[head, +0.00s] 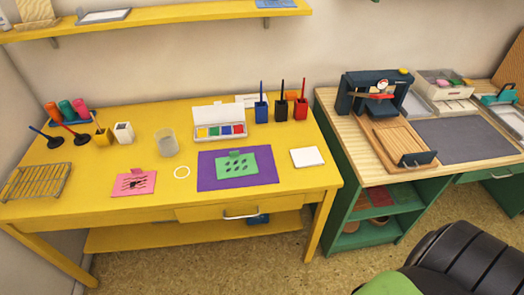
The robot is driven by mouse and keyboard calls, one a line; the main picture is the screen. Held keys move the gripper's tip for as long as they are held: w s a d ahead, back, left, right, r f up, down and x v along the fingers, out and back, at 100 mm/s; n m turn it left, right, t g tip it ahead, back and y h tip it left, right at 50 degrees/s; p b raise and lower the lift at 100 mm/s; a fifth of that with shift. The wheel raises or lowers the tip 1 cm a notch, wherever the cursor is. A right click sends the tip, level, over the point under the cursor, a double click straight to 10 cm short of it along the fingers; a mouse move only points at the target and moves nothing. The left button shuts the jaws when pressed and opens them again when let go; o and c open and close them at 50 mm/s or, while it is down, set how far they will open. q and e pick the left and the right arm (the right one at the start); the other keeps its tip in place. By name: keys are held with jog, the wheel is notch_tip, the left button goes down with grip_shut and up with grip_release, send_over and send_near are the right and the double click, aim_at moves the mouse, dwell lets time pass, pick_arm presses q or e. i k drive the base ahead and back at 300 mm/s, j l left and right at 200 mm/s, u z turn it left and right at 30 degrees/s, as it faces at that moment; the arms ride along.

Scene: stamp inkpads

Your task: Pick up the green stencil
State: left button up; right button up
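The green stencil (248,169) is a flat sheet with rows of oval holes and a small tab at its far edge. It lies on a purple mat (210,183) on the yellow table (225,203), near the front and right of the middle. Nothing covers it. Neither of my grippers shows in the head view.
An open paint box (219,116), a clear cup (166,142) and a wire rack (35,182) share the table. A dark ridged object (465,262) stands in front at lower right.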

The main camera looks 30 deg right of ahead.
aim_at(237, 165)
jog(key=z, duration=0.75)
